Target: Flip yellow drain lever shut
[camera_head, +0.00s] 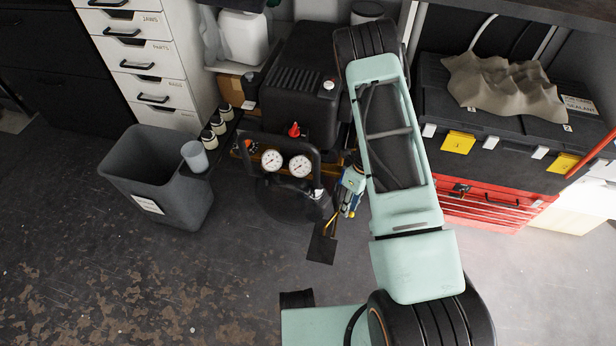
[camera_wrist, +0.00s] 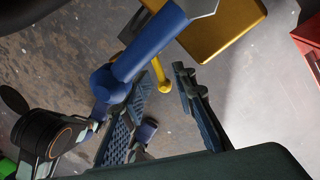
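The yellow drain lever (camera_wrist: 161,78) shows in the wrist view as a thin rod with a rounded end. My gripper (camera_wrist: 164,76) is open, with one dark, textured finger to the left of the lever's end and the other to its right. A gap shows between the lever and the right finger; contact with the left one I cannot tell. A bright blue bar (camera_wrist: 150,47) crosses just above and left of the lever. In the head view my gripper (camera_head: 348,198) is beside the black compressor (camera_head: 283,200), low and right of its gauges. The lever is too small to make out there.
In the head view, a grey bin (camera_head: 150,172) stands left of the compressor and a red tool chest (camera_head: 487,205) right of my arm. The concrete floor in front is clear.

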